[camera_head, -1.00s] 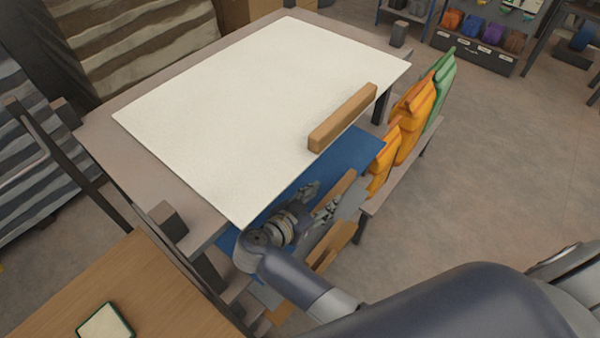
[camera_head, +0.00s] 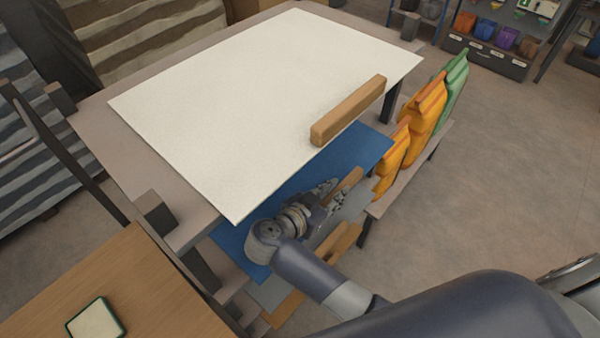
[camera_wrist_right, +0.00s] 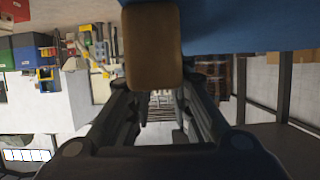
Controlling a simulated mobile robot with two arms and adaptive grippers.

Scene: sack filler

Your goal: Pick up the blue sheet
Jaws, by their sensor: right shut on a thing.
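The blue sheet (camera_head: 358,152) lies under a large white sheet (camera_head: 260,95), with its front strip showing past the white sheet's edge. A wooden bar (camera_head: 350,180) shows at the blue sheet's front edge. My right gripper (camera_head: 328,192) is at that edge and shut on the bar. In the right wrist view, the bar (camera_wrist_right: 152,45) sits at the fingers (camera_wrist_right: 155,88), with the blue sheet (camera_wrist_right: 240,28) beside it. The gripper and arm hide part of the blue sheet's front edge. My left gripper is not in view.
The white sheet's wooden bar (camera_head: 348,110) lies above the blue strip. Grey sheeting with another wooden bar (camera_head: 345,240) is lower down. Orange sacks (camera_head: 424,106) and a green sack (camera_head: 452,88) stand on a bench at the right. A wooden table (camera_head: 120,285) is front left.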

